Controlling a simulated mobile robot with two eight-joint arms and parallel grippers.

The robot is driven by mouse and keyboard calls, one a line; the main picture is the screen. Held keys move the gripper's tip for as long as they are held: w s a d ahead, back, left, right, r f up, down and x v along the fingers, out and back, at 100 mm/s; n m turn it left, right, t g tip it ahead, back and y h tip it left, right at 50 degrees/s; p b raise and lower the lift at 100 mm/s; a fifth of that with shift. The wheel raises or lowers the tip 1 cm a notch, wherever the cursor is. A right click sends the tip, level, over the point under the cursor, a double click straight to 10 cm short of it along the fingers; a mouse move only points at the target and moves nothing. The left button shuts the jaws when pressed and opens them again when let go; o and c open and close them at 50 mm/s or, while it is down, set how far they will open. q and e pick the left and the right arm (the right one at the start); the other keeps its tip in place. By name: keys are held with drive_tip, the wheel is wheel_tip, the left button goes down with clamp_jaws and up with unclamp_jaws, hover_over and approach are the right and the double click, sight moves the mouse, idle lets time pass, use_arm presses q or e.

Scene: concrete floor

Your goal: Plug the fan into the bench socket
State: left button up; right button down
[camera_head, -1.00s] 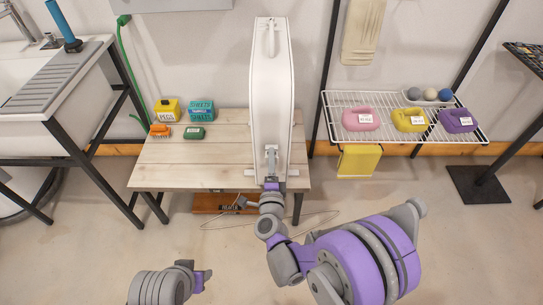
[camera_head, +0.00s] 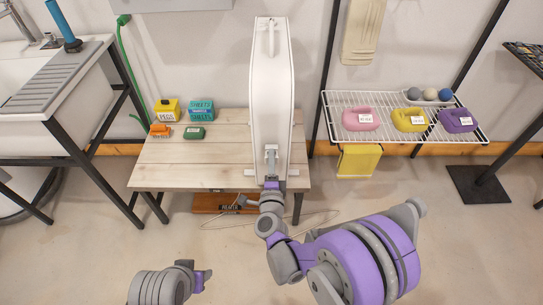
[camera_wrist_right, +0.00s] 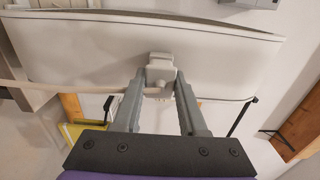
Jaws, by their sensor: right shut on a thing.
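The fan (camera_head: 272,75) is a tall white flat casing with a top handle, standing on the pale wooden bench (camera_head: 185,165). My right gripper (camera_head: 271,165) is at its near lower side. In the right wrist view the gripper (camera_wrist_right: 160,82) is shut on a small pale plug (camera_wrist_right: 160,70) close against the casing (camera_wrist_right: 75,50); I cannot tell whether it touches the casing. A pale cord (camera_wrist_right: 65,88) runs left from it. My left gripper (camera_head: 203,280) is low in the head view, away from the bench; its jaws are unclear. I cannot clearly make out a bench socket.
Yellow (camera_head: 167,110), teal (camera_head: 201,110), orange (camera_head: 160,130) and green (camera_head: 194,133) boxes sit on the bench's left. A brown board marked HEATER (camera_head: 218,203) and loose cord (camera_head: 315,218) lie below. A sink (camera_head: 50,105) stands left, a wire shelf (camera_head: 400,130) right.

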drive_tip(key=shift+s, duration=0.8)
drive_tip(key=shift+s+b, duration=0.4)
drive_tip(key=shift+s, duration=0.7)
